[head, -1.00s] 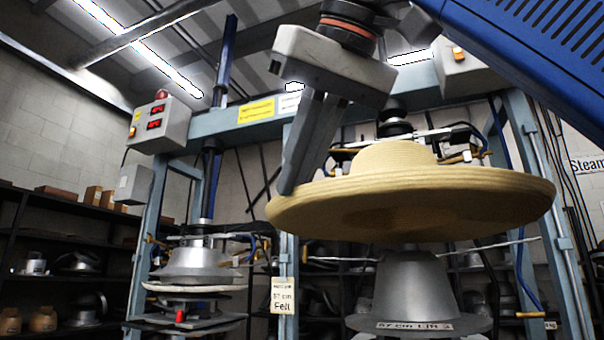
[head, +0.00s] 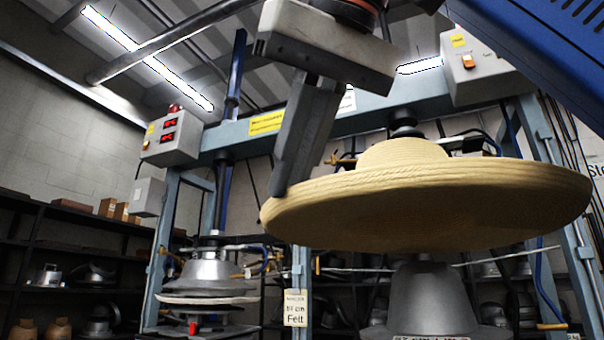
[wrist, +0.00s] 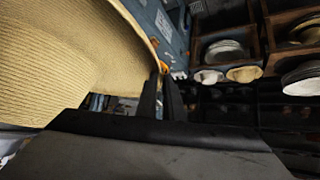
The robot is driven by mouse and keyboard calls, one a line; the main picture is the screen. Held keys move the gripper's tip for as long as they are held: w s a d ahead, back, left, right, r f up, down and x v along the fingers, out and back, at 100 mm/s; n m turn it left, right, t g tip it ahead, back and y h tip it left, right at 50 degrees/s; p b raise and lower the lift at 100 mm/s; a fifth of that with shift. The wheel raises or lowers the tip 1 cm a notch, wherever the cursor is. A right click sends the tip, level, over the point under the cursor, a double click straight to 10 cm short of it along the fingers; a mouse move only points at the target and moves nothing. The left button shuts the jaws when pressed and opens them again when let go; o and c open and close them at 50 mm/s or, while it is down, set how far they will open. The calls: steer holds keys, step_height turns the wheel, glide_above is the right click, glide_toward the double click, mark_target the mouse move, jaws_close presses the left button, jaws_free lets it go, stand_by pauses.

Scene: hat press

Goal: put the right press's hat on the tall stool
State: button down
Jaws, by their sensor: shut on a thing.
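The wide-brimmed straw hat (head: 430,205) hangs in the air in the head view, crown up and slightly tilted, in front of the right press. Its underside and brim also fill the upper left of the wrist view (wrist: 60,60). My gripper (head: 275,190) is shut on the left edge of the hat's brim; its fingertips (wrist: 165,75) show at the brim in the wrist view. The right press's metal form (head: 428,295) shows below the hat, apart from it. The tall stool is not in view.
The left press (head: 205,280) holds a grey hat form with a pale brim. A control box (head: 173,135) and a sign (head: 296,307) are on the frame. Dark shelves (head: 60,260) with metal forms and boxes line the wall.

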steer(key=shift+s+a, duration=0.25)
steer(key=shift+s, duration=0.4)
steer(key=shift+s+a, duration=0.25)
steer(key=shift+s, duration=0.35)
steer(key=shift+s+a, duration=0.25)
steer(key=shift+s, duration=0.4)
